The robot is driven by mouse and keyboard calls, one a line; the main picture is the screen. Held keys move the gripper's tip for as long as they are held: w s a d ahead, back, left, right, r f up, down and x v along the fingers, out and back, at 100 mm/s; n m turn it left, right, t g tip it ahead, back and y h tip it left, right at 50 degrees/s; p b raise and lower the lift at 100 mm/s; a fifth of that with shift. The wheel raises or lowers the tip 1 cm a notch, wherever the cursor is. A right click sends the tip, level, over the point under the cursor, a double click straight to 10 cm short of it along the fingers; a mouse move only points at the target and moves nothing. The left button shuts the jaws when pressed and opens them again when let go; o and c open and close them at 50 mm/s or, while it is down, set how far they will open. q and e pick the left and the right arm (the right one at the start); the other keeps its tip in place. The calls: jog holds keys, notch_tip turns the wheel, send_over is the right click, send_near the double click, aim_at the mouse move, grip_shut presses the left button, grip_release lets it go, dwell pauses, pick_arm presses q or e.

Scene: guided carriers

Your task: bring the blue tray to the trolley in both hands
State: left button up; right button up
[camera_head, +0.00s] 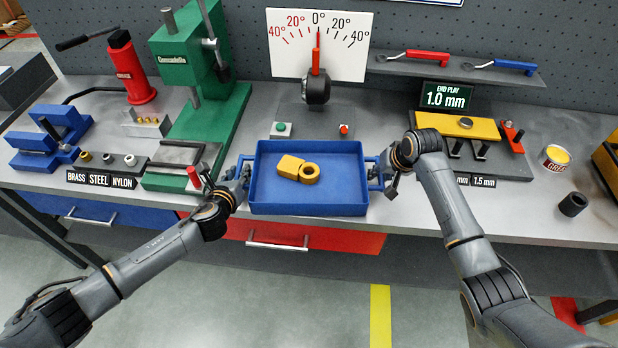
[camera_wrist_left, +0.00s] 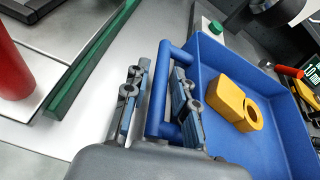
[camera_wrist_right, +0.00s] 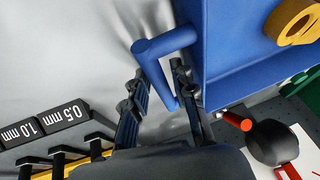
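The blue tray (camera_head: 308,209) is level at the bench's front edge, with a yellow part (camera_head: 298,169) lying in it. The yellow part also shows in the left wrist view (camera_wrist_left: 234,104). My left gripper (camera_head: 244,172) is open, its fingers on either side of the tray's left handle (camera_wrist_left: 160,100), with a gap showing. My right gripper (camera_head: 382,172) is open, its fingers on either side of the tray's right handle (camera_wrist_right: 163,55), also with a gap. I see no trolley in these views.
A green press (camera_head: 205,110) and red tool (camera_head: 130,72) stand left of the tray. A gauge rack (camera_head: 465,128), a tin (camera_head: 555,158) and a dark cylinder (camera_head: 573,204) stand to the right. A tilt dial (camera_head: 318,45) is behind. The floor (camera_head: 300,305) in front is clear.

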pick_arm(q)
grip_shut()
pick_arm(e)
grip_shut()
